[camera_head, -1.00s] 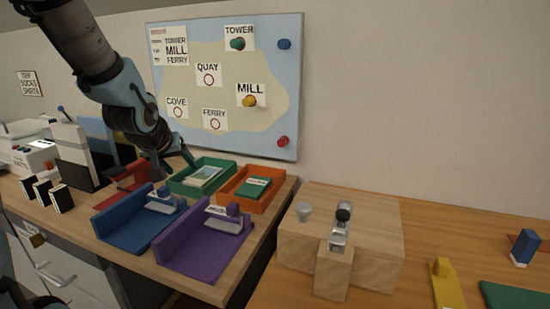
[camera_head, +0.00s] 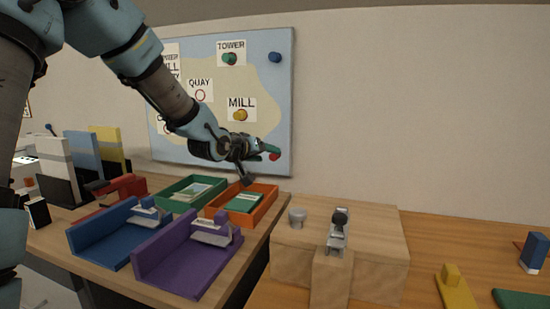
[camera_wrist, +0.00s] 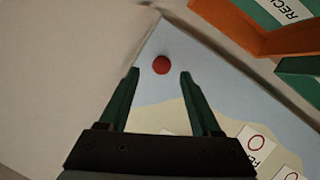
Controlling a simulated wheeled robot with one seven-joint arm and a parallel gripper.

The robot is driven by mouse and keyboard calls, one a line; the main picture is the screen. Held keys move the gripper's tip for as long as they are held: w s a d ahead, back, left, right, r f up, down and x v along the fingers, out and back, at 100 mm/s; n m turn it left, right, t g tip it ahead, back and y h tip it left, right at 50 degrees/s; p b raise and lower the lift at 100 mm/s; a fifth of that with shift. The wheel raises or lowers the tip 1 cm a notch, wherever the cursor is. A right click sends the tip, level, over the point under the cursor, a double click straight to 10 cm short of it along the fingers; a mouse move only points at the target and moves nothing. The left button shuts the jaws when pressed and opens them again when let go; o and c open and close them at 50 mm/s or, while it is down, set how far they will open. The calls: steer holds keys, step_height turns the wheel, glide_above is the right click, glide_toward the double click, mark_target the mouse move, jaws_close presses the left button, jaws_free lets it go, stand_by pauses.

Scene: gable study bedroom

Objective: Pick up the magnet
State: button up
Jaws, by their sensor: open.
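The map board (camera_head: 275,95) on the wall carries several round magnets. The red magnet (camera_head: 275,156) is near its lower right corner, partly covered by my gripper (camera_head: 266,151). In the wrist view the red magnet (camera_wrist: 161,65) sits at the gap between the two fingertips of my open gripper (camera_wrist: 160,75), apparently touching neither. I cannot tell how far it is in depth. The green magnet (camera_head: 230,59) is at TOWER, the yellow magnet (camera_head: 240,115) at MILL, and the blue magnet (camera_head: 275,57) near the top right corner.
Below the board stand a green tray (camera_head: 166,202) and an orange tray (camera_head: 262,213). A blue holder (camera_head: 98,240) and a purple holder (camera_head: 172,268) are in front. A wooden block (camera_head: 380,240) with a metal fitting stands right. The wall right of the board is bare.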

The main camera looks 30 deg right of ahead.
mark_target(272, 156)
steer(key=x, duration=0.4)
steer(key=shift+w, duration=0.15)
steer(key=shift+c, duration=0.3)
jaws_close()
